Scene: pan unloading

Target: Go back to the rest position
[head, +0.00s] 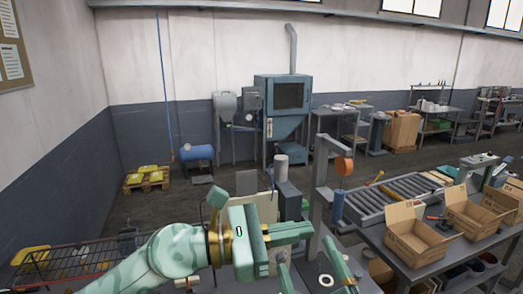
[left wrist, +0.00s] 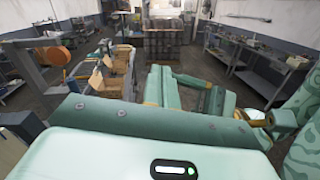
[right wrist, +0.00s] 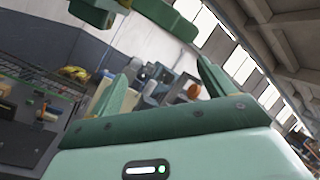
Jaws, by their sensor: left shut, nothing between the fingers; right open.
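My left gripper (head: 308,230) is the higher one in the head view. It is pale green, reaches in from the left and points right, with its fingers shut together and nothing held. My right gripper (head: 314,272) is at the bottom edge, its two fingers spread and empty, its body cut off by the frame. In the right wrist view its fingers (right wrist: 165,85) stand apart with nothing between them. Part of my left arm crosses the top of that view. Both grippers are in the air, clear of the boxes at right.
Open cardboard boxes (head: 415,236) stand on a grey table at the right, beside a roller conveyor (head: 398,192). A grey post with an orange reel (head: 345,166) rises just beyond the grippers. A wire rack (head: 65,265) is at lower left. A blue machine (head: 288,95) stands at the back wall.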

